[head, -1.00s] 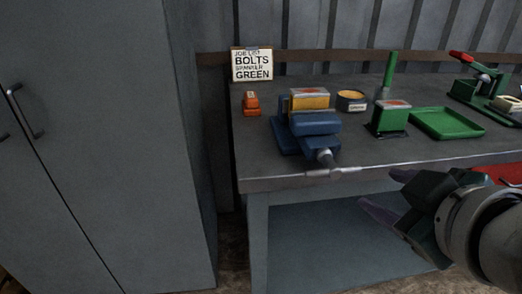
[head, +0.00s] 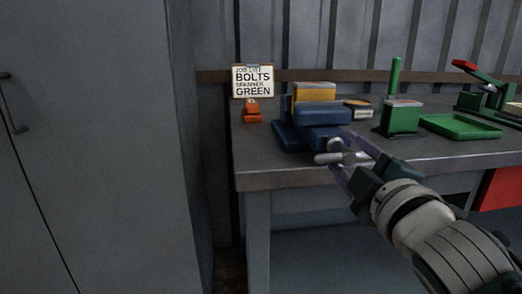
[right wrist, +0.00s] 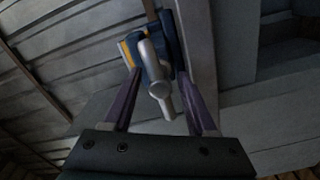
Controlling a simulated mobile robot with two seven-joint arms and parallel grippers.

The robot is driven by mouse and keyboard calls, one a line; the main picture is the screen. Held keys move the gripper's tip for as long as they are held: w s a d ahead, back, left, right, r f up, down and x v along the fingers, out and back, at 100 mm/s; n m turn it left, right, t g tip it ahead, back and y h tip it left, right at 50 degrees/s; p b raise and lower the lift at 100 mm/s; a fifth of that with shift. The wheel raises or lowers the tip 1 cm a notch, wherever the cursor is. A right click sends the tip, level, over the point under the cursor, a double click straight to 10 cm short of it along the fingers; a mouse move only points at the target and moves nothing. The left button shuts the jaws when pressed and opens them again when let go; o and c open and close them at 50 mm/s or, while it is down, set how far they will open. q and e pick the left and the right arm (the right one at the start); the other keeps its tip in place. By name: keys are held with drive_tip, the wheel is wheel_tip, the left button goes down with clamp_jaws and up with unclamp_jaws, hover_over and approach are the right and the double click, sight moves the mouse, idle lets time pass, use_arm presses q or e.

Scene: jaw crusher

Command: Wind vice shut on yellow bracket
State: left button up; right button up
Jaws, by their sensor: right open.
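The blue vice (head: 315,128) stands on the workbench near its left front corner. The yellow bracket (head: 314,92) sits upright in the vice, behind the blue front jaw. The vice's grey screw end and handle bar (head: 335,153) stick out over the bench's front edge. My right gripper (head: 352,165) is open at the handle. In the right wrist view its two purple fingers (right wrist: 157,105) stand on either side of the grey handle (right wrist: 158,85), with space left around it. The blue vice (right wrist: 172,40) and a strip of the yellow bracket (right wrist: 127,52) show beyond. My left gripper is not in view.
A job card (head: 252,80) stands at the back left, with an orange block (head: 251,113) before it. A grey cabinet (head: 95,150) fills the left.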

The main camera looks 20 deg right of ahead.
drive_tip(key=shift+x, duration=1.2)
clamp_jaws()
